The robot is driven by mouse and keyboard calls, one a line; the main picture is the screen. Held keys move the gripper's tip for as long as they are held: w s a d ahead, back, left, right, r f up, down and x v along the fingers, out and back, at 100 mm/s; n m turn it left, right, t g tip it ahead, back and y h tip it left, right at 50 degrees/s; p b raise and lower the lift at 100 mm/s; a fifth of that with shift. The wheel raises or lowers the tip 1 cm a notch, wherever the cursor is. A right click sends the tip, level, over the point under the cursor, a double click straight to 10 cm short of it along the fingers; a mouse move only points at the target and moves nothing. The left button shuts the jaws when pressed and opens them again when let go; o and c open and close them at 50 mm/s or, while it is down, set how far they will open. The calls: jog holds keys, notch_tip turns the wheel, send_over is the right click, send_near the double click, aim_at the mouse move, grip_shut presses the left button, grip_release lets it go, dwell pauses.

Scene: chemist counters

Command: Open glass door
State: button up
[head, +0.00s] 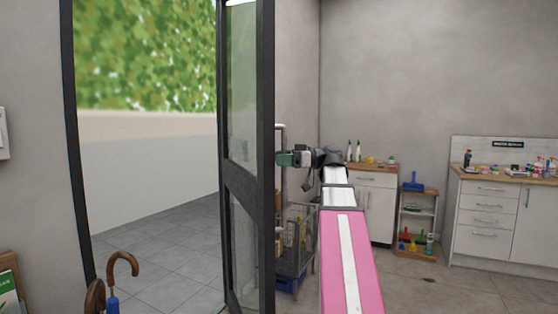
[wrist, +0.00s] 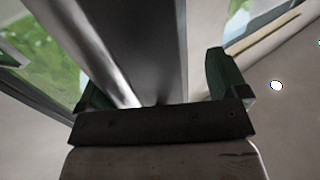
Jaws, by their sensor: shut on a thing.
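The glass door (head: 242,150) has a dark frame and clear panes and stands swung open, seen nearly edge-on in the head view. A pale vertical bar, the door handle (head: 281,137), shows just right of its edge. My gripper (head: 284,159), with green fingers, is at this handle. In the wrist view, my gripper (wrist: 155,88) has one finger on each side of a shiny grey metal bar (wrist: 110,65), shut on it. The exact contact is partly hidden by the dark gripper body.
The doorway opens on a tiled floor (head: 160,250) at left. A wire cart (head: 297,240) stands behind the door near my pink arm. An umbrella (head: 118,270) is at lower left.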

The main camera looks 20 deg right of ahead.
jog(key=shift+w+d, duration=0.4)
jog(key=shift+d, duration=1.45)
jog(key=shift+w+d, duration=0.45)
jog(key=shift+d, duration=1.45)
jog(key=shift+w+d, duration=0.4)
jog(key=shift+d, duration=1.45)
jog(key=shift+c, duration=1.4)
